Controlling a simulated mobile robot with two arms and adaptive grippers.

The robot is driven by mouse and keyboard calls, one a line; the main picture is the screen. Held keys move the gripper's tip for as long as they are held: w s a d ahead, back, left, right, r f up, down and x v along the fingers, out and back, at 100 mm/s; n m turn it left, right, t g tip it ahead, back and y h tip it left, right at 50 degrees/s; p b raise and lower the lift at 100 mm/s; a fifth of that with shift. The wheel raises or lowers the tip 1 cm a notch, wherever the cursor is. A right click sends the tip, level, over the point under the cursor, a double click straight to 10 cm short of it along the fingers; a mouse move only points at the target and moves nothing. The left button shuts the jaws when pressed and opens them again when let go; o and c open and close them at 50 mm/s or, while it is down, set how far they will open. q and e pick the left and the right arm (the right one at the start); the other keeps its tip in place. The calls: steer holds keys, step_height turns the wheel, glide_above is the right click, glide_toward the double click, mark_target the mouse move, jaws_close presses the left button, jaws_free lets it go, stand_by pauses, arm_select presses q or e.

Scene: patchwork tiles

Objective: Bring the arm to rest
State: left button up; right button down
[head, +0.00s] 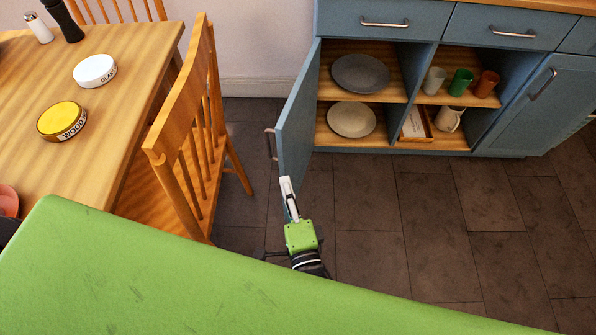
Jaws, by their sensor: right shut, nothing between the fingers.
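My right gripper (289,196) is in the middle of the head view, with its green wrist below it. Its light fingers are together with nothing between them. It points up the picture and overlaps the lower end of the open blue cabinet door (298,115). I cannot tell whether it touches the door. Most of the right arm is hidden below the wrist. My left gripper is not in view.
The blue cabinet (425,22) stands open, with plates, cups and a jug on its shelves. A wooden chair (185,130) and a table (140,52) with tins and shakers stand at the left. Dark tiled floor (440,215) is clear at the right.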

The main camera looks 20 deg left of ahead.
steer(key=shift+s+a, duration=0.3)
steer(key=shift+s, duration=0.5)
